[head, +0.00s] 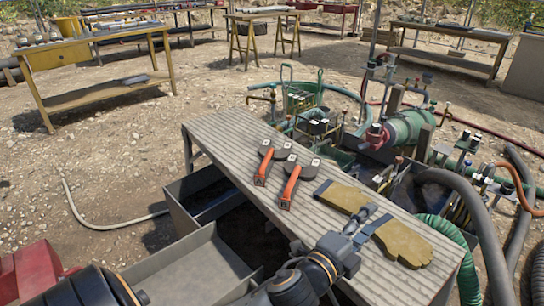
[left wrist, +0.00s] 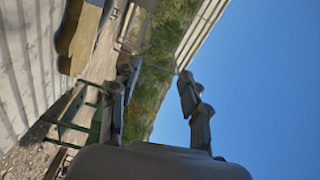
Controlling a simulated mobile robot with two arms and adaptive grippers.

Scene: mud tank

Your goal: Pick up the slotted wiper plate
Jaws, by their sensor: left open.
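Two flat tools with dark plates and orange handles lie side by side on the grey ribbed bench (head: 225,125) in the head view. They are a left tool (head: 262,168) and a right tool (head: 290,187). They look like wiper plates, but I cannot tell which is slotted. My left gripper (head: 377,214) is open and empty, to the right of both tools. It appears above the bench, near a tan glove pair (head: 408,246). In the left wrist view the open fingers (left wrist: 158,72) point toward sky and greenery, with a glove (left wrist: 78,38) at upper left. My right gripper is out of view.
Grey metal troughs (head: 195,268) stand left of the bench. Green pump gear (head: 408,128) and thick hoses (head: 480,215) crowd its right side. A yellow table (head: 95,42) stands back left. The bench's far left end is clear.

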